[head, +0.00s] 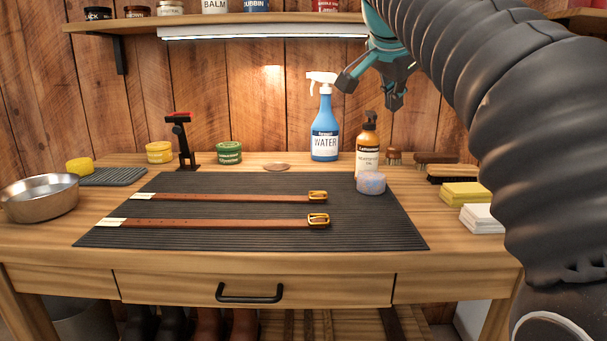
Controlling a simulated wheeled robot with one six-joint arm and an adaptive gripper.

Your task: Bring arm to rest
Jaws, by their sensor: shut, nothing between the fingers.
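My gripper (371,92) hangs in the air at the upper middle right, above the back of the workbench (200,262) and in front of the plank wall. It is shut with nothing in it. My arm comes down the right side and hides the right part of the bench and wall.
A ribbed dark mat (250,235) holds two brown straps with brass buckles and a pale round sponge (371,183). A metal bowl (40,197) stands left. Folded yellow cloths (466,194) and brushes lie right. A shelf (220,22) with jars and a lamp runs above.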

